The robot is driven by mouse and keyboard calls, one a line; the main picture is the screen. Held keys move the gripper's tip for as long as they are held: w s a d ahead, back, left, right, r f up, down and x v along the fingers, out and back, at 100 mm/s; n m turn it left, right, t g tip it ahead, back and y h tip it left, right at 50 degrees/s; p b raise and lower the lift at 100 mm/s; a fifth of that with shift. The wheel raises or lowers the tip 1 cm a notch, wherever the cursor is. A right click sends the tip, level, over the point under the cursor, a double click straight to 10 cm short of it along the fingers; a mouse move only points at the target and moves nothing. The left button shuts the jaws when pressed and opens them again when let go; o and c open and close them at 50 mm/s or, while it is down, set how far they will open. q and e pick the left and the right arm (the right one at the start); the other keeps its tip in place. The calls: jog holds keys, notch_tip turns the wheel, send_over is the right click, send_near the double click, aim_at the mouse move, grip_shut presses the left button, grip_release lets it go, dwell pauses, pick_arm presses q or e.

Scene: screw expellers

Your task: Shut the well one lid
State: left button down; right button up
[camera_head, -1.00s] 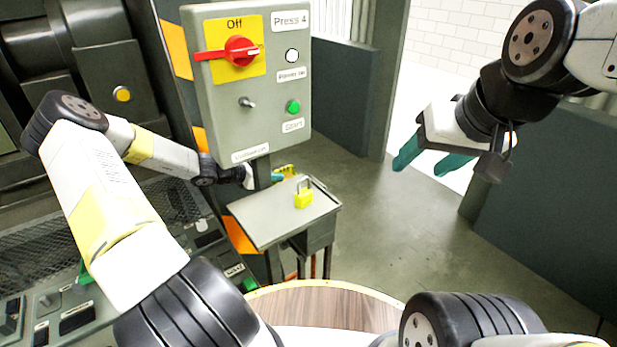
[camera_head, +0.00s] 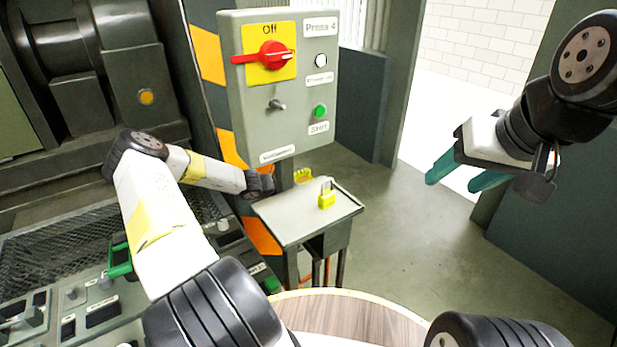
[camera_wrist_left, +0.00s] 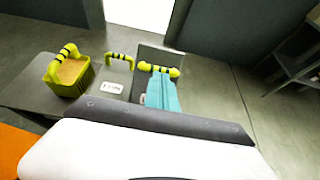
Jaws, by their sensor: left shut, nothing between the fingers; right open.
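My left gripper (camera_wrist_left: 162,92) shows in the left wrist view with its teal fingers together. The fingertips are at or just in front of a yellow handle with black bands (camera_wrist_left: 158,70) by a grey panel (camera_wrist_left: 165,54); I cannot tell if they touch. A second yellow handle (camera_wrist_left: 120,60) stands left of it, near a small white label (camera_wrist_left: 112,88) too small to read. I cannot tell which part is the well one lid. In the head view the left gripper is hidden behind the control box. My right gripper (camera_head: 458,178) is open and empty in the air at right.
A yellow basket (camera_wrist_left: 84,82) stands at left in the wrist view. The grey control box (camera_head: 283,85) with a red switch (camera_head: 266,55) rises before my left arm. Below it, a small tray (camera_head: 300,222) bears a yellow padlock (camera_head: 327,199). The floor at right is clear.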

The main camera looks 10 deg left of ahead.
pick_arm(q)
jog(key=shift+x, duration=1.1)
jog(key=shift+w+d, duration=0.1)
jog(key=shift+d, duration=0.05)
jog(key=shift+w+d+f, duration=0.2)
jog(key=shift+w+d, duration=0.7)
jog(key=shift+w, duration=0.05)
jog(key=shift+w+d+f, duration=0.2)
jog(key=shift+w+d, duration=0.7)
jog(key=shift+d, duration=0.05)
jog(key=shift+x, duration=1.9)
jog(key=shift+w, duration=0.1)
